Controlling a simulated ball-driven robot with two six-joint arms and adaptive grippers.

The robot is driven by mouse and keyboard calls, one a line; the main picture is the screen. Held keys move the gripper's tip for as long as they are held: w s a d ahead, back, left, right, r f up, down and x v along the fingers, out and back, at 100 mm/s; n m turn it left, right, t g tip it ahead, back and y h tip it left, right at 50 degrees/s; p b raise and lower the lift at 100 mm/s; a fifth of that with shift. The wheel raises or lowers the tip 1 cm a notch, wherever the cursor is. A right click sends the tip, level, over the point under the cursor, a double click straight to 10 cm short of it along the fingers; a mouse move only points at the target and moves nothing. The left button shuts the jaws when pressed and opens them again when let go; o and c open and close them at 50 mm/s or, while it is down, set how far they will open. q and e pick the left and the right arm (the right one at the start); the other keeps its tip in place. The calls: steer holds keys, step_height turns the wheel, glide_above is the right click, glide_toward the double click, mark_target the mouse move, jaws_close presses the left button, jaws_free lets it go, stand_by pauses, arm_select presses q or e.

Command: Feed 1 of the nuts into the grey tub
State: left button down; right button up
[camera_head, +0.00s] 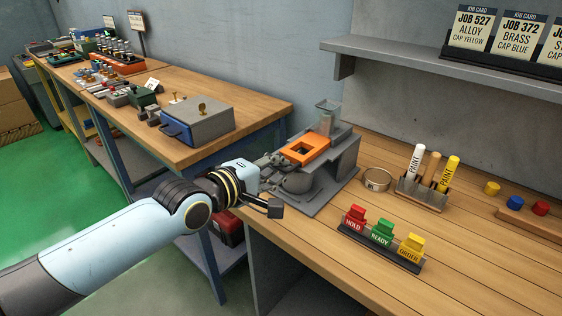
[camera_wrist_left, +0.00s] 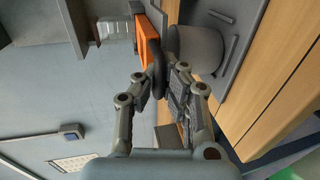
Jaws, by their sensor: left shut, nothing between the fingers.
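My left gripper (camera_head: 277,161) is at the left side of a grey fixture with an orange frame (camera_head: 318,143) on it. A round grey tub-like part (camera_head: 297,183) is low on the front of the fixture, just right of the gripper. It also shows in the left wrist view (camera_wrist_left: 198,50), beside the fingertips; its inside is not visible. I cannot make out any nuts. My right gripper is in neither view.
A clear container (camera_head: 327,112) stands at the fixture's back. To the right are a round tin (camera_head: 377,179), a paint marker holder (camera_head: 422,193) and a rack of coloured tags (camera_head: 382,240). Another bench (camera_head: 250,100) is at the left. The bench's front right is clear.

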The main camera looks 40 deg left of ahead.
arm_select(q)
steer(key=c, duration=1.6)
jaws_free()
steer(key=shift+s+r, duration=0.15)
steer(key=shift+s, duration=0.15)
steer(key=shift+o, duration=1)
steer(key=shift+w, duration=0.1)
steer(key=v, duration=1.2)
